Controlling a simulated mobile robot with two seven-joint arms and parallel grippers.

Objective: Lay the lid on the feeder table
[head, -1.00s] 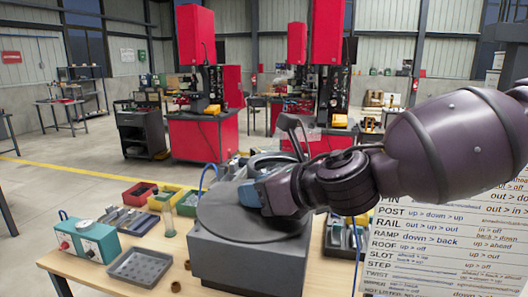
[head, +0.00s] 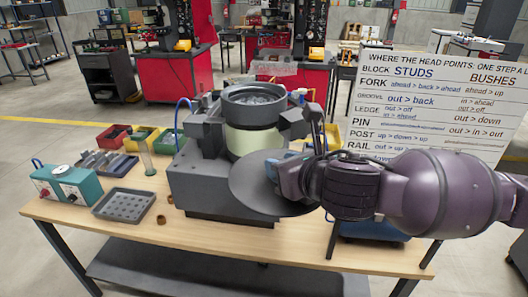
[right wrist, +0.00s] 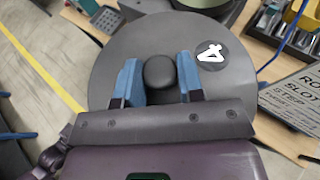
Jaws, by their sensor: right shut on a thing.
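The lid (head: 250,187) is a dark grey round disc. In the head view it hangs in front of the feeder, tilted, covering part of the grey housing. It looks clear of the table, though its lower edge is hard to judge. My right gripper (head: 285,172) is shut on the lid's knob. In the right wrist view the blue fingers (right wrist: 159,66) stand either side of the black knob, with the lid (right wrist: 115,60) beyond, marked with a white 4. The feeder (head: 195,185) has its bowl (head: 253,98) open on top. The wooden feeder table (head: 150,215) is below. My left gripper is out of view.
A teal control box (head: 68,185), a grey tray with holes (head: 123,202) and small brown bushes (head: 161,219) stand on the table's left. Coloured bins (head: 113,137) lie behind. A blue tray (head: 375,230) sits at the right. The front strip is bare.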

